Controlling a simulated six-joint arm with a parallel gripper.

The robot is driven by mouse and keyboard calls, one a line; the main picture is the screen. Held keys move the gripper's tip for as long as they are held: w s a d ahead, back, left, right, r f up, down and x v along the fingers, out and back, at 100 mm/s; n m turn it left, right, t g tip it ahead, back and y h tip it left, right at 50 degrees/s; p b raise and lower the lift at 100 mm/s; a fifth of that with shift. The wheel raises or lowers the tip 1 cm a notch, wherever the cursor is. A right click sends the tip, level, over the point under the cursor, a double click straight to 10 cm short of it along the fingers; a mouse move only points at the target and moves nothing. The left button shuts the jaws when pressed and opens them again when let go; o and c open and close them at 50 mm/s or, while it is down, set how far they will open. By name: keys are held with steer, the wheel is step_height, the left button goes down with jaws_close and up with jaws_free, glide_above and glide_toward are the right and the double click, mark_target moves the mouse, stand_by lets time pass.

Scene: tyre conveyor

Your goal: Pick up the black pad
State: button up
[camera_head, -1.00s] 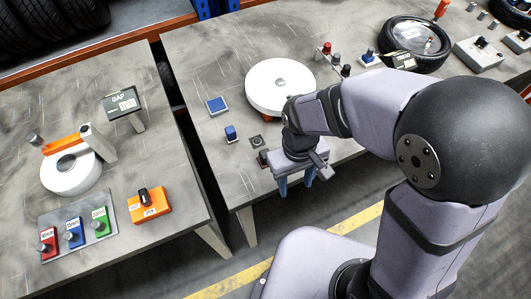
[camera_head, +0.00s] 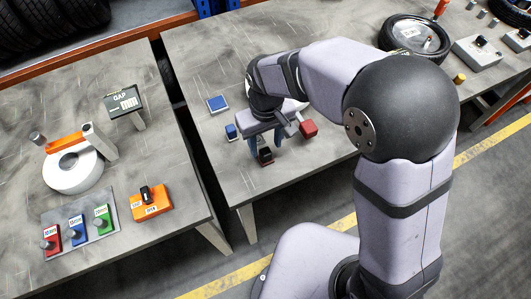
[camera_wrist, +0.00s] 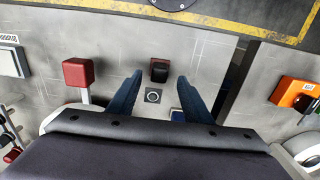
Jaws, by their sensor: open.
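The black pad (camera_head: 265,155) stands on the right-hand table near its front edge, with a black face and some dark red below it. It also shows in the wrist view (camera_wrist: 159,71). My gripper (camera_head: 264,147) is open above the table, its blue fingers pointing down. In the wrist view my gripper (camera_wrist: 160,76) has its two fingertips to the left and right of the pad, with gaps on both sides. The exact height of the fingertips over the pad is hard to tell.
A red block (camera_head: 308,128) stands to the right of my gripper and a blue block (camera_head: 231,132) close to its left. A blue plate (camera_head: 218,104) lies farther back. A dark square with a ring (camera_wrist: 153,96) lies near the pad. The table's front edge is close.

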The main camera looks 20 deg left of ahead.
mark_target(266, 151)
steer(key=shift+w+f+p, duration=0.1)
steer(key=shift+f+p, duration=1.05)
steer(key=shift+f, duration=1.5)
jaws_close()
